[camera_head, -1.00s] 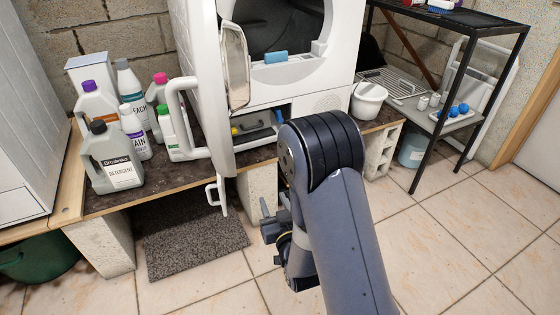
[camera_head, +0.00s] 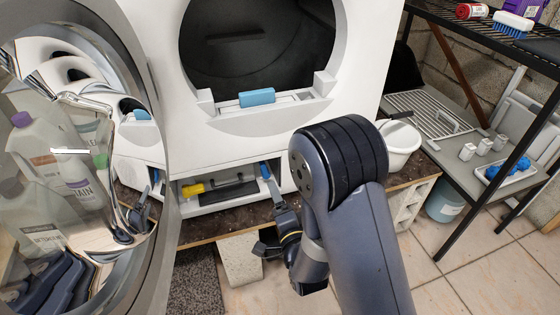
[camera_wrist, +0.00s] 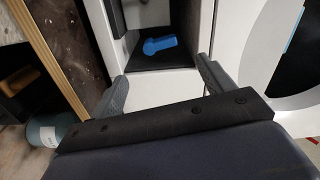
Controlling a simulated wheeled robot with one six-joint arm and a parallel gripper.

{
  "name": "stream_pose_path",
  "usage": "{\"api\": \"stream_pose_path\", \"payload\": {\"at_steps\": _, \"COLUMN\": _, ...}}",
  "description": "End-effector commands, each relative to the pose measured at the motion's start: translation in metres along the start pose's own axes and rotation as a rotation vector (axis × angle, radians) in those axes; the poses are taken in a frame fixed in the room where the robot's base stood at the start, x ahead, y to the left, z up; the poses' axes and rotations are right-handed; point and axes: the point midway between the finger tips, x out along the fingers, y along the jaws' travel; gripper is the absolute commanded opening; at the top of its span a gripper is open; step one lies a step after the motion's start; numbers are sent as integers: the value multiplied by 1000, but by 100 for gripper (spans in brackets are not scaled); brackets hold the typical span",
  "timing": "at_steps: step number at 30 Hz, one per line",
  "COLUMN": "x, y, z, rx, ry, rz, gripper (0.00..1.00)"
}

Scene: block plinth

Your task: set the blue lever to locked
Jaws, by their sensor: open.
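The blue lever (camera_head: 265,171) is at the right end of a low open compartment at the foot of the white dryer. In the wrist view the blue lever (camera_wrist: 159,45) lies against the dark inside of the compartment, ahead of my fingertips. My gripper (camera_head: 269,230) is in front of the compartment and below the lever, apart from it. The wrist view shows my gripper (camera_wrist: 162,77) open, its two fingers spread with nothing between them. I cannot read any lock marking.
A yellow handle (camera_head: 194,189) is at the compartment's left. The open round door (camera_head: 160,205) stands close on the left. A light blue block (camera_head: 257,97) sits in the drum opening. A white tub (camera_head: 402,150) and black-framed shelf (camera_head: 460,165) stand right.

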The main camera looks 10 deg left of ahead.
Motion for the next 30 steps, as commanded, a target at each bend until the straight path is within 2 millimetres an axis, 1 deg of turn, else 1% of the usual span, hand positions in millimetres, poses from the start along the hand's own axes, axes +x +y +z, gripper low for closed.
{"api": "stream_pose_path", "payload": {"at_steps": 5, "x": 24, "y": 0, "z": -1, "rx": 0, "ry": 3, "rz": -5, "gripper": 76}}
{"api": "stream_pose_path", "payload": {"at_steps": 12, "x": 68, "y": 1, "z": 0, "rx": -2, "ry": 2, "rz": -4, "gripper": 76}}
{"api": "stream_pose_path", "payload": {"at_steps": 15, "x": 83, "y": 1, "z": 0, "rx": -2, "ry": 2, "rz": -4, "gripper": 76}}
{"api": "stream_pose_path", "payload": {"at_steps": 18, "x": 94, "y": 1, "z": 0, "rx": -2, "ry": 1, "rz": -3, "gripper": 76}}
{"api": "stream_pose_path", "payload": {"at_steps": 23, "x": 103, "y": 0, "z": -1, "rx": -3, "ry": 1, "rz": -1, "gripper": 76}}
{"api": "stream_pose_path", "payload": {"at_steps": 30, "x": 104, "y": 0, "z": -1, "rx": -3, "ry": 1, "rz": 0, "gripper": 76}}
